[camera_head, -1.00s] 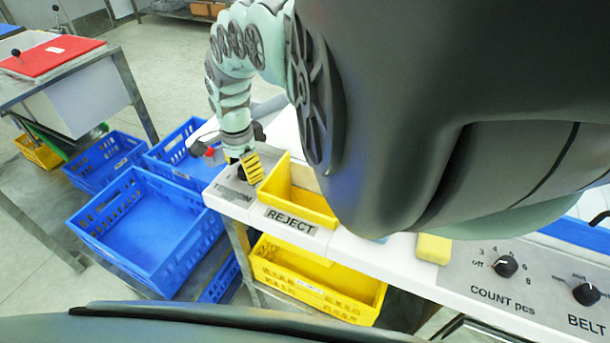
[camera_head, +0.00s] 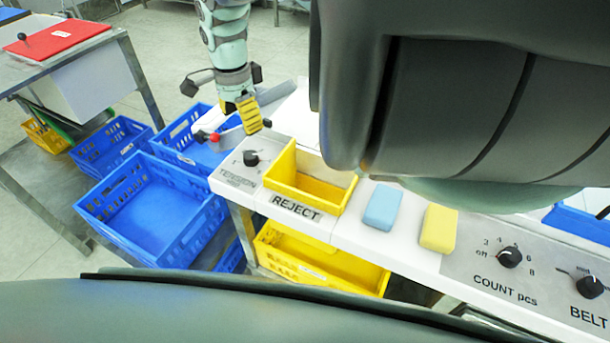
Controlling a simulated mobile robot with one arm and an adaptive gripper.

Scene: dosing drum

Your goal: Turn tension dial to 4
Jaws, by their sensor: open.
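The tension dial (camera_head: 251,158) is a small black knob on a grey panel at the left end of the white counter, above the label TENSION. A "1" shows at its left; the other marks are too small or hidden to read. My gripper (camera_head: 250,117), with yellow ribbed finger pads, is above and slightly behind the dial, apart from it. It is open and holds nothing visible. Only part of its fingers shows.
A yellow REJECT bin (camera_head: 318,194) stands right of the dial. A blue block (camera_head: 382,208) and a yellow block (camera_head: 438,229) lie on the counter. The count dial (camera_head: 509,257) and belt dial (camera_head: 589,287) are farther right. A red-knobbed lever (camera_head: 214,137) is left of my gripper.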

